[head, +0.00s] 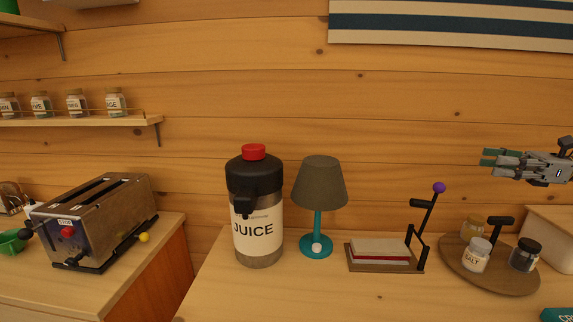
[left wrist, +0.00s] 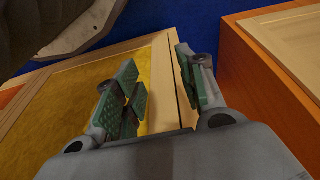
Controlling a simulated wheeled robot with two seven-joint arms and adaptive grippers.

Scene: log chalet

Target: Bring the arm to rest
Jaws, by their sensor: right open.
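My right gripper (head: 500,161) reaches in from the right edge of the head view. It is open and empty, and it hangs in the air in front of the log wall, above the round tray with jars. My left gripper (left wrist: 158,92) shows in the left wrist view only. Its two green-padded fingers are apart with nothing between them. Behind them are a yellow panel with a pale wooden frame (left wrist: 160,80) and a strip of blue.
A juice dispenser (head: 256,180), a lamp (head: 320,185), a book press (head: 383,252) and a round tray (head: 505,282) with jars stand on the counter. A toaster (head: 95,215) is at left. Spice jars line a shelf (head: 80,121).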

